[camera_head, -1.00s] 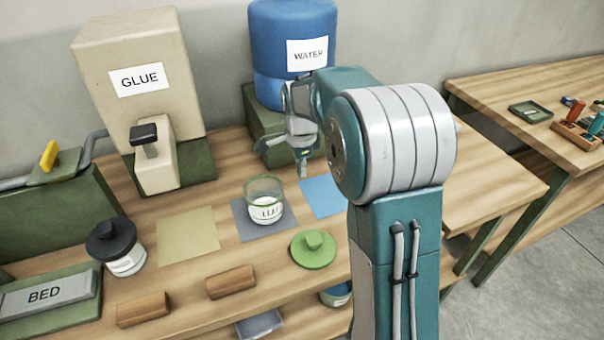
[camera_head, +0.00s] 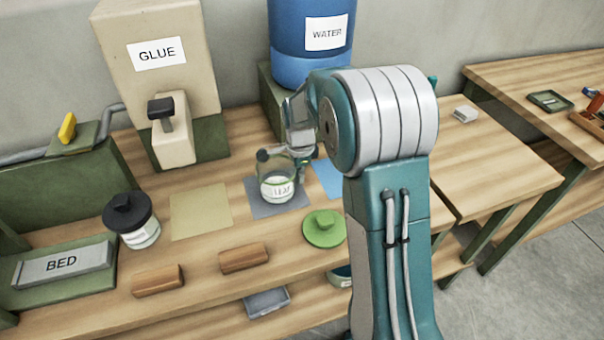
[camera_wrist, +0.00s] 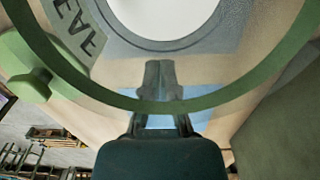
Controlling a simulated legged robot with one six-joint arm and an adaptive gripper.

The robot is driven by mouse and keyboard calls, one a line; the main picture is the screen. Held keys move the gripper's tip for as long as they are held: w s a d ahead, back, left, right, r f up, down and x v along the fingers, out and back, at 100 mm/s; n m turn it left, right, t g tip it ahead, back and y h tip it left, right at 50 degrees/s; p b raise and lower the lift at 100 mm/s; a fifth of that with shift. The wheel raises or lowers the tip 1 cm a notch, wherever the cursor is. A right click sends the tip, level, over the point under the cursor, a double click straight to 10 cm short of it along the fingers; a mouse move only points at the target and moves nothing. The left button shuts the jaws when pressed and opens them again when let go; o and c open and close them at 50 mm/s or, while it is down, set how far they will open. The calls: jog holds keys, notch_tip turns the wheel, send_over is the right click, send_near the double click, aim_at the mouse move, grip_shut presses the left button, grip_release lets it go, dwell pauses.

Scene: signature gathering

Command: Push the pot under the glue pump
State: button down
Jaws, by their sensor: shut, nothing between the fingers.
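The open glass pot (camera_head: 277,187) with a white label and pale contents stands upright on the grey mat (camera_head: 257,209). The beige glue pump (camera_head: 174,140) with a dark lever stands at the back left, behind the yellow mat (camera_head: 201,212). My gripper (camera_head: 303,178) is shut and low at the right side of the pot, close to its wall; I cannot tell whether they touch. In the wrist view the pot's green rim (camera_wrist: 160,106) fills the foreground, and my shut fingers (camera_wrist: 159,68) show within its outline.
A green lid (camera_head: 325,229) lies front right of the pot. A black-lidded jar (camera_head: 136,224) stands left of the yellow mat. Wooden blocks (camera_head: 244,257) lie in front. The blue water tank (camera_head: 300,58) stands behind. The yellow mat is bare.

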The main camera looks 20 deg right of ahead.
jog(key=shift+d, duration=0.2)
jog(key=a, duration=1.4)
jog(key=shift+w+a, duration=0.1)
jog(key=shift+a, duration=0.05)
jog(key=shift+d, duration=0.2)
